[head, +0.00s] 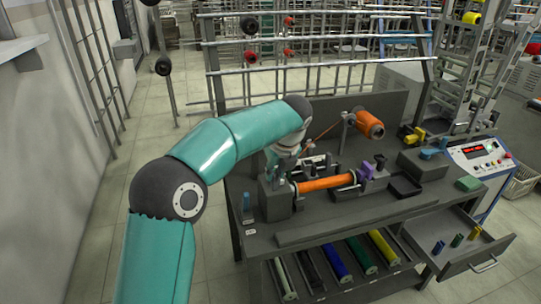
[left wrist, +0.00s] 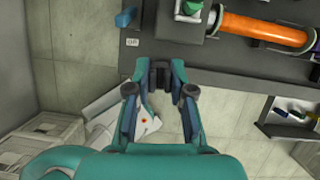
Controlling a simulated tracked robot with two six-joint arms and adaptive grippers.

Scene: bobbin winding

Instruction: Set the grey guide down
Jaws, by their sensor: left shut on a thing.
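My left gripper (left wrist: 160,84) shows in the left wrist view with its fingers drawn in on a small dark grey piece (left wrist: 160,66), which I take for the grey guide. Little of the guide shows between the pads against the dark bench. In the head view my left gripper (head: 275,160) hangs below my teal arm, near the left end of the orange roll, and the arm and wrist hide most of it. I cannot tell there whether the guide touches anything. My right gripper is in neither view.
The orange roll (head: 326,184) lies between the grey block (head: 275,203) and a purple piece (head: 367,169) on the bench. A dark tray (head: 404,187) stands to its right. Coloured rolls lie on the shelf below. An open drawer (head: 480,255) juts out at the right.

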